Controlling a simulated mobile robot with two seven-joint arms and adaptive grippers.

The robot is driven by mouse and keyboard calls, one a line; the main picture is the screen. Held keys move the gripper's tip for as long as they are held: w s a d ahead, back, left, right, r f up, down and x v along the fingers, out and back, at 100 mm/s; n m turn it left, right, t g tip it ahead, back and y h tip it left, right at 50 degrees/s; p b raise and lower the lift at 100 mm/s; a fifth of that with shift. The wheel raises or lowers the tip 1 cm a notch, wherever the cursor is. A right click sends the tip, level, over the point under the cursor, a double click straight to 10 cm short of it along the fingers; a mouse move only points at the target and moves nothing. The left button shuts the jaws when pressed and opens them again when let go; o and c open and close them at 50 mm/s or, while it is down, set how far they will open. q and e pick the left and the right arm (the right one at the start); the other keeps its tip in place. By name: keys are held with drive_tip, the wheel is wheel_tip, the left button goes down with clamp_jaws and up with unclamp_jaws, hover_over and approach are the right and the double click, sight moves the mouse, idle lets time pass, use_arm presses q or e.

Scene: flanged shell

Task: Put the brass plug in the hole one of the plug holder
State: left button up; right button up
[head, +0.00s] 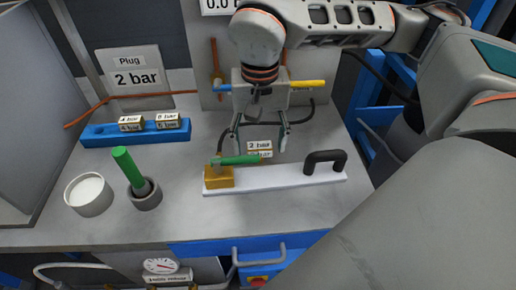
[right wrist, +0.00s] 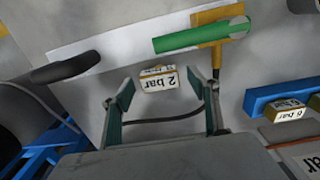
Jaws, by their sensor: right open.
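A small brass-and-white plug labelled "2 bar" (head: 259,147) stands behind the white plate, its lower part partly hidden. It also shows in the right wrist view (right wrist: 158,78). My right gripper (head: 262,145) points down at it, open, with one finger on each side. In the right wrist view the open fingers (right wrist: 170,88) flank the plug with a visible gap, and nothing is gripped. My left gripper is not in view.
The white plate (head: 275,184) has a black handle (head: 325,160) at right and a brass block (head: 218,178) at left with a green rod (head: 240,160) over it. A grey cup (head: 145,196) with a green-handled tool and a white-filled bowl (head: 88,194) stand front left.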

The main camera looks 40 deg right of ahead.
sight(259, 145)
drive_tip(key=shift+f, duration=0.5)
drive_tip(key=shift+r, duration=0.1)
drive_tip(key=c, duration=1.4)
drive_tip(key=shift+r, duration=0.1)
